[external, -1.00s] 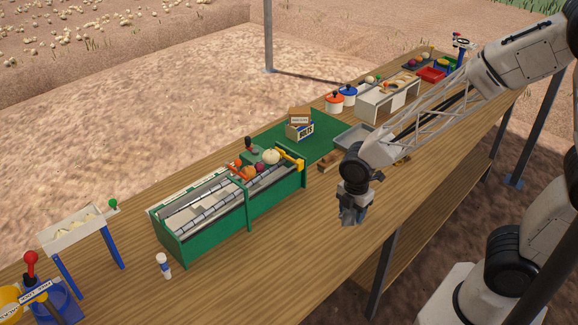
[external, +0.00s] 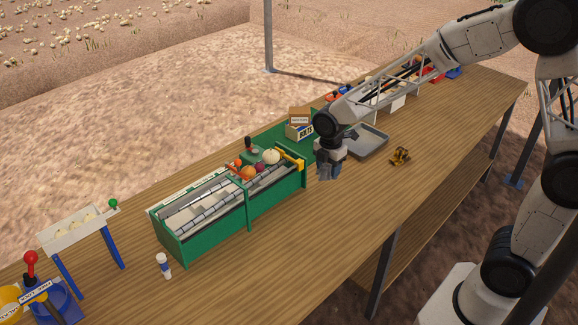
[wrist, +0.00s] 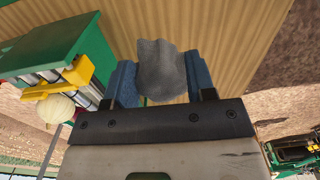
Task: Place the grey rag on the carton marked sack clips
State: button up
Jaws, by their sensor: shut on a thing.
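My gripper (external: 327,173) hangs above the wooden table, just right of the green sorter's end. In the wrist view the grey rag (wrist: 160,70) is bunched between its two blue fingers, and the gripper is shut on it. The rag is too small to tell from the fingers in the external view. A small open carton (external: 299,131) stands on the green mat behind and left of the gripper.
The green roller sorter (external: 228,205) holds several vegetables and has a yellow part (external: 290,161) near the gripper. A grey tray (external: 368,141) lies right of the gripper. A small brown-yellow object (external: 400,156) lies farther right. The table front is clear.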

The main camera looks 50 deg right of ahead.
jog(key=w+d+r, duration=0.2)
jog(key=w+d, duration=0.8)
jog(key=d, duration=0.1)
jog(key=w+d+r, duration=0.2)
jog(key=w+d, duration=0.7)
jog(key=d, duration=0.2)
jog(key=shift+w+d, duration=0.3)
jog(key=shift+w, duration=0.1)
jog(key=shift+r, duration=0.1)
jog(key=shift+w, duration=0.1)
send_over(301, 109)
jog(key=shift+a+f, duration=0.1)
jog(key=shift+f, duration=0.65)
jog(key=shift+f, duration=1.75)
jog(key=shift+f, duration=0.1)
